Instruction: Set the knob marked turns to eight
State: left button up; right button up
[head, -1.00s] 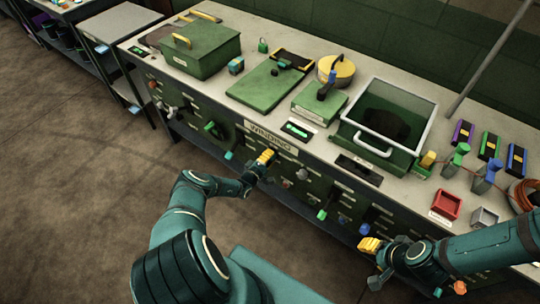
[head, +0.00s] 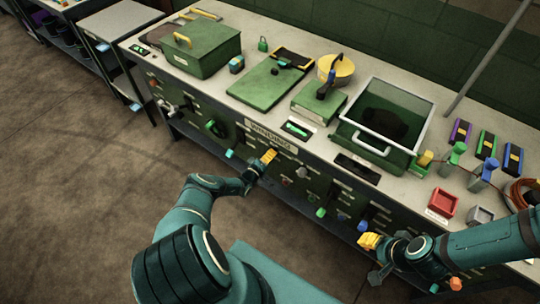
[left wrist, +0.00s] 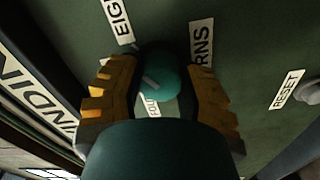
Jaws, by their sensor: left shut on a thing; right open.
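The teal knob (left wrist: 160,72) sits on the green panel between the fingers of my left gripper (left wrist: 160,95), which is shut on it. A pale line marks the knob's face. In the left wrist view, a partly cut label starting "EIG" (left wrist: 120,18) is above it, a label ending "RNS" (left wrist: 201,42) is to its right, and a part-hidden label starting "FOU" (left wrist: 153,106) is below. In the head view my left gripper (head: 267,156) is at the bench front, hiding the knob. My right gripper (head: 369,242) is open and empty before the panel's right part.
A "RESET" label (left wrist: 287,89) with a grey control (left wrist: 309,89) is to the right in the left wrist view. The bench top (head: 215,88) carries a green box (head: 205,55), a glass-topped case (head: 383,115) and red tray (head: 443,203).

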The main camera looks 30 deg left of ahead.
pick_arm(q)
jog(key=shift+r, duration=0.1)
jog(key=o, duration=1.2)
jog(key=shift+w, duration=0.1)
jog(key=shift+o, duration=0.2)
jog(key=s, duration=1.2)
jog(key=shift+a, duration=0.45)
